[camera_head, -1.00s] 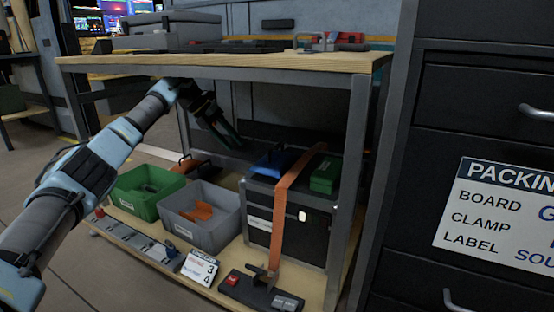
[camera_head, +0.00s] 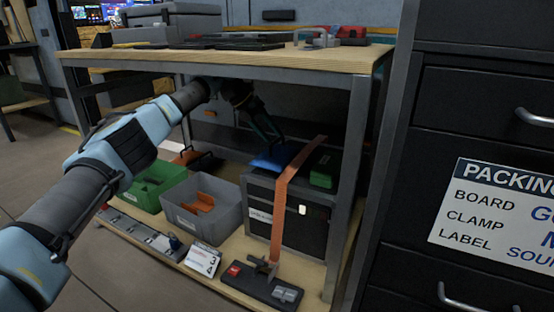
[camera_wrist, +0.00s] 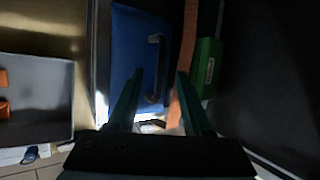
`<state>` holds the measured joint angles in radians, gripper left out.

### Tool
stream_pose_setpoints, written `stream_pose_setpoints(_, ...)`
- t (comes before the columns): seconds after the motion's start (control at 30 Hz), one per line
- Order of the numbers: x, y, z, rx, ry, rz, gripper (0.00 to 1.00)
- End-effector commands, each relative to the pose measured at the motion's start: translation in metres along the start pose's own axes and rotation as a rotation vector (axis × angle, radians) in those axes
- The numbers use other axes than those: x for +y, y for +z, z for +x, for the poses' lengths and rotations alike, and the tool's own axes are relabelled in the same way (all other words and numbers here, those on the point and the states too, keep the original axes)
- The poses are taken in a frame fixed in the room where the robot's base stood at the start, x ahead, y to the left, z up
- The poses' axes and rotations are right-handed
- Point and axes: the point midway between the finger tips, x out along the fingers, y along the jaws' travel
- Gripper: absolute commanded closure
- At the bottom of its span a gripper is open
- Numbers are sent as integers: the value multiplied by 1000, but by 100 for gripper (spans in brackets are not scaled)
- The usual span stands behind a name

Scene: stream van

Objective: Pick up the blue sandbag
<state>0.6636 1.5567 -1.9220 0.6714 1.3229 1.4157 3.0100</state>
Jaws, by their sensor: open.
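The blue sandbag (camera_head: 272,159) lies on top of a black case on the lower shelf, left of an orange strap. In the wrist view the sandbag (camera_wrist: 138,50) shows from above, with a dark handle (camera_wrist: 156,64) on its right part. My gripper (camera_head: 272,141) is under the tabletop, just above the sandbag. In the wrist view my gripper (camera_wrist: 157,78) is open, its two fingers pointing at the sandbag's handle side. I see nothing between the fingers but the bag and handle beyond; whether they touch cannot be told.
The orange strap (camera_head: 285,185) and a green box (camera_head: 323,171) are close right of the bag. A table leg (camera_head: 350,185) stands further right. The wooden tabletop (camera_head: 200,62) is overhead. A grey bin (camera_head: 180,213) and a green bin (camera_head: 146,195) stand left of the case (camera_head: 259,213).

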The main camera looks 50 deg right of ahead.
Motion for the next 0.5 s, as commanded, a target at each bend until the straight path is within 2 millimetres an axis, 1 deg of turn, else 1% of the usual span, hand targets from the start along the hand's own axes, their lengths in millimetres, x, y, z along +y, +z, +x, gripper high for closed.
stream_pose_setpoints(0.03, 0, 0, 8, 1, 0, -2, 50)
stream_pose_setpoints(0.1, 1, -1, 12, 0, 1, -2, 50)
stream_pose_setpoints(0.4, -1, 0, 13, 0, 1, -2, 50)
stream_pose_setpoints(0.5, 0, 0, 13, 0, 1, -2, 61)
